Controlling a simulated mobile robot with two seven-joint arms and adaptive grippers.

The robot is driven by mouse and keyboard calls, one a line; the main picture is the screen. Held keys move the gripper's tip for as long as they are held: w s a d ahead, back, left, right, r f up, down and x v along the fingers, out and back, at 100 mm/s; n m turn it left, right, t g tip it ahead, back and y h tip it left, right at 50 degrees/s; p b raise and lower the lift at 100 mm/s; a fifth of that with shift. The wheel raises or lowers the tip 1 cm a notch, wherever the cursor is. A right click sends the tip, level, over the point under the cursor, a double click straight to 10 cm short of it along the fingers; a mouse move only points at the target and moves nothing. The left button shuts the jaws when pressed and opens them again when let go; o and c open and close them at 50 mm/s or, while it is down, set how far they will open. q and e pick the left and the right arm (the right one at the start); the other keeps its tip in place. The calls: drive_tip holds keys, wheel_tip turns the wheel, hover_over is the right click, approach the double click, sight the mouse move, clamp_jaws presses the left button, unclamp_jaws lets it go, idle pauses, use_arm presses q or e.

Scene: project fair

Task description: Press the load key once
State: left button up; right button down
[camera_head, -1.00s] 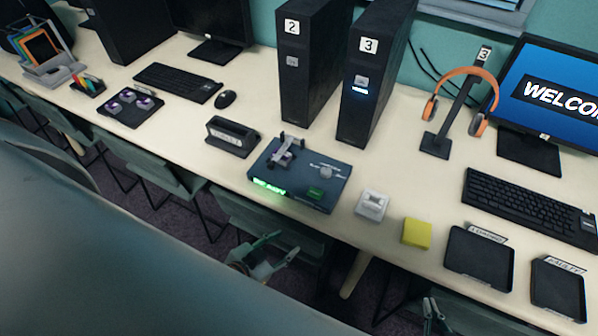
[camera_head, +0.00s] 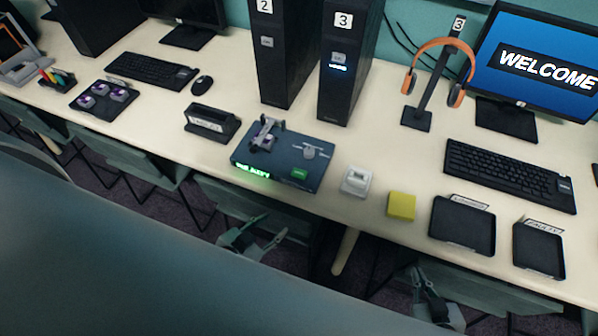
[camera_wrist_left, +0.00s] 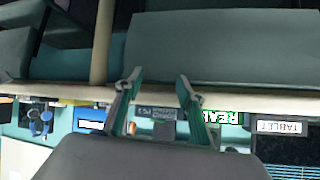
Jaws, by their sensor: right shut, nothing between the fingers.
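A blue-grey tester box (camera_head: 318,172) lies near the table's front edge, with a lit green display (camera_head: 252,170), a green key (camera_head: 300,173), a round grey knob (camera_head: 309,152) and a grey clamp (camera_head: 264,135). Which key is the load key I cannot read. A white block with a key-like top (camera_head: 356,180) stands to its right. My left gripper (camera_head: 250,232) is open and empty, in front of and below the table edge; its spread fingers show in the left wrist view (camera_wrist_left: 156,84). My right gripper (camera_head: 421,275) is shut and empty, below the table edge.
A yellow block (camera_head: 401,206) and two black trays (camera_head: 461,226) (camera_head: 540,250) lie to the right. A black holder (camera_head: 211,124) stands left of the tester. Tall towers 2 (camera_head: 280,60) and 3 (camera_head: 345,70) stand behind it. Table front edge lies between grippers and tester.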

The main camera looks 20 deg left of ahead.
use_arm(q)
clamp_jaws()
drive_tip(key=shift+s, duration=0.1)
idle(1.0)
